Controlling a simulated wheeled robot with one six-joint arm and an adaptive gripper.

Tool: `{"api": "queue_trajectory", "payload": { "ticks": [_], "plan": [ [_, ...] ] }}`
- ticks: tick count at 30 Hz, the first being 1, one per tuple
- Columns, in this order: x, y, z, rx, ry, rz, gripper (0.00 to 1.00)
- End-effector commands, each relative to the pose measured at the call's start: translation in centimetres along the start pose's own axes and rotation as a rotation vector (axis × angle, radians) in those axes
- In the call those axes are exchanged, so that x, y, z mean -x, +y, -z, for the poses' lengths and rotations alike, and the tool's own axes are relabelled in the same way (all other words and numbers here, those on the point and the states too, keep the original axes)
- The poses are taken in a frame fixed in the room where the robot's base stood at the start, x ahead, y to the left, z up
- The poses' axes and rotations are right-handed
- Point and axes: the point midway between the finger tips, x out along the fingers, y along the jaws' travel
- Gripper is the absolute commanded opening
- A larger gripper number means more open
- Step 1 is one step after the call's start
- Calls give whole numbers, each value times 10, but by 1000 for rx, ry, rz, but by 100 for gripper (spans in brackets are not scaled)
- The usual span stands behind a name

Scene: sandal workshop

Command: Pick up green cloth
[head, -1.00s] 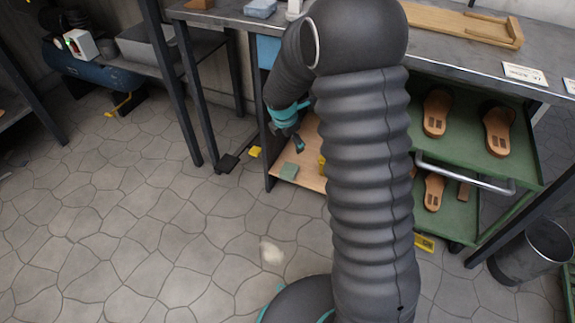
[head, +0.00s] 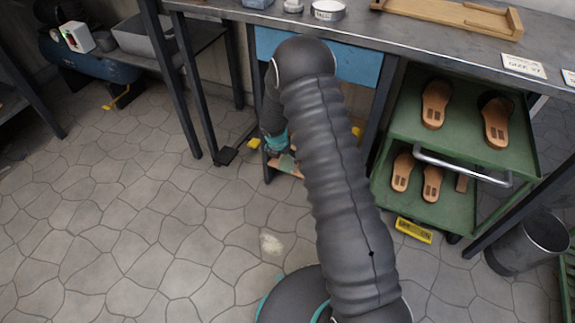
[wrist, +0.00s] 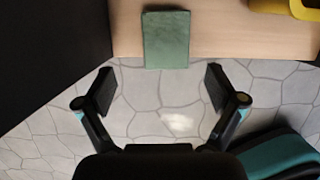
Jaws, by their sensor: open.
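The green cloth (wrist: 166,40) lies flat as a small rectangle on a pale wooden shelf (wrist: 230,40), at the shelf's front edge in the wrist view. My gripper (wrist: 160,88) is open and empty, its two fingers spread wide to either side of the cloth's line. The fingertips show below the cloth in the picture, apart from it, over the grey floor.
A yellow object (wrist: 290,8) sits on the shelf to the right of the cloth. A dark panel (wrist: 50,50) bounds the left. A green cart (head: 460,140) with sandals stands right of my arm. The workbench top (head: 400,40) is above.

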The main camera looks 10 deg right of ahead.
Motion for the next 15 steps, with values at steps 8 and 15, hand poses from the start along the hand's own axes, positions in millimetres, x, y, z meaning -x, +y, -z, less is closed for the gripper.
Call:
{"api": "queue_trajectory", "payload": {
  "ticks": [8, 15],
  "plan": [
    [-15, -2, -2, -3, 0, 0, 94],
    [-45, -9, -8, -4, 1, 1, 94]
  ]
}}
